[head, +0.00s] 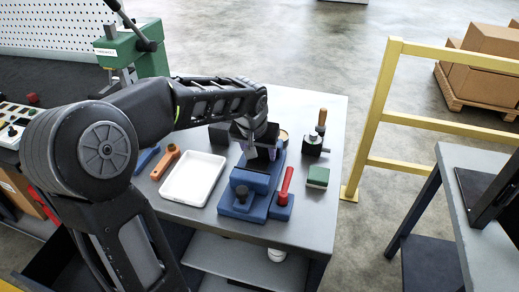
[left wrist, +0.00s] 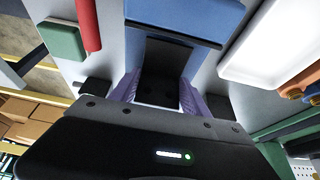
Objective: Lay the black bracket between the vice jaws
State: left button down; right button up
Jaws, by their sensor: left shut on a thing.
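The black bracket (left wrist: 165,62) is dark and angular. My left gripper (head: 262,154) is shut on it; in the left wrist view the bracket sits between the purple fingers (left wrist: 158,92). The blue vice (head: 246,190) stands on the grey trolley top, its red handle (head: 287,181) to the right. In the head view the gripper is over the far end of the vice. In the left wrist view the bracket's end lies close to the vice's blue body (left wrist: 185,14); I cannot tell whether they touch. The gripper hides most of the bracket and the jaw gap in the head view.
A green block (head: 318,178) and a wooden-handled tool (head: 321,124) stand right. A dark box (head: 218,134) is behind. A yellow rail (head: 370,130) is beyond the trolley.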

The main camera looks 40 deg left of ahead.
aim_at(257, 166)
pick_arm(q)
jog(key=shift+f+b, duration=0.3)
jog(key=shift+f, duration=0.2)
jog(key=shift+f+b, duration=0.25)
jog(key=shift+b, duration=0.05)
dwell(0.4)
dwell(0.4)
jog(key=shift+c, duration=2.3)
grip_release()
jog(key=shift+v, duration=3.95)
jog(key=shift+d, duration=0.1)
